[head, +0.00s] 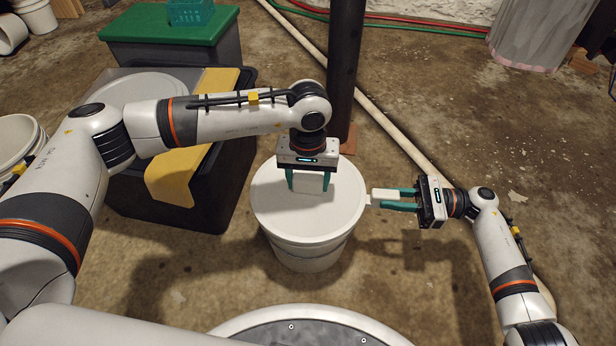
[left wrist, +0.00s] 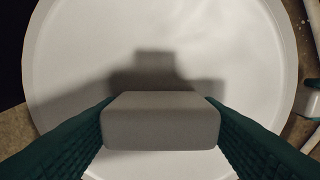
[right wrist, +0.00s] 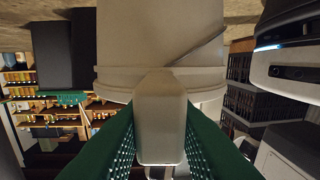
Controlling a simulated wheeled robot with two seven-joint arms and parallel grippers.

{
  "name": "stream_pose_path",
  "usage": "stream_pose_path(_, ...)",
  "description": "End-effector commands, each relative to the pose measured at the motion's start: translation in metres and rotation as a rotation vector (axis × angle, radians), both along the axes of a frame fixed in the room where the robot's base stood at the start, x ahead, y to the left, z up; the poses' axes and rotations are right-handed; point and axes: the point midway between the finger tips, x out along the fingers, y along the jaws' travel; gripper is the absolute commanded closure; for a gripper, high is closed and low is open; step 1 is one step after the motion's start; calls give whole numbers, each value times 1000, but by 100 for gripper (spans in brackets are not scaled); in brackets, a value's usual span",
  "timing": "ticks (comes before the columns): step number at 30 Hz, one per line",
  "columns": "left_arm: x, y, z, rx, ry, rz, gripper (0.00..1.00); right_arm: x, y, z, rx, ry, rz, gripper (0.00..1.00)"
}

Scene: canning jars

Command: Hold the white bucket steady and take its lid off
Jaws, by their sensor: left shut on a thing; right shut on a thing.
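The white bucket (head: 308,260) stands on the floor in the middle of the head view. Its round white lid (head: 283,215) covers the top; I see no clear gap between them. My left gripper (head: 308,183) comes down from above and is shut on the pale block-shaped lid handle, which shows between the green fingers in the left wrist view (left wrist: 160,122). My right gripper (head: 395,200) reaches in from the right and is shut on the bucket's pale side handle (right wrist: 160,110). The bucket wall (right wrist: 150,35) fills the middle of the right wrist view.
A dark post (head: 345,70) stands just behind the bucket. A black bin (head: 215,180) with a yellow cloth (head: 178,175) is at left, before a green-lidded bin (head: 165,22). A pale pipe (head: 400,135) crosses the floor. Floor at right is mostly clear.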

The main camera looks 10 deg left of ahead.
Motion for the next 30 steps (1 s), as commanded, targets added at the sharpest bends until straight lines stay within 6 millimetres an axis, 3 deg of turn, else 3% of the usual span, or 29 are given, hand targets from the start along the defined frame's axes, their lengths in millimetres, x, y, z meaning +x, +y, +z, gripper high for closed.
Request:
stream_pose_path(10, 0, 0, 5, -1, -1, 0, 64, 0, 0, 0, 0, 0, -1, 100)
stream_pose_path(30, 1, 0, 39, 0, -2, 0, 64, 0, 0, 0, 0, 0, -1, 100)
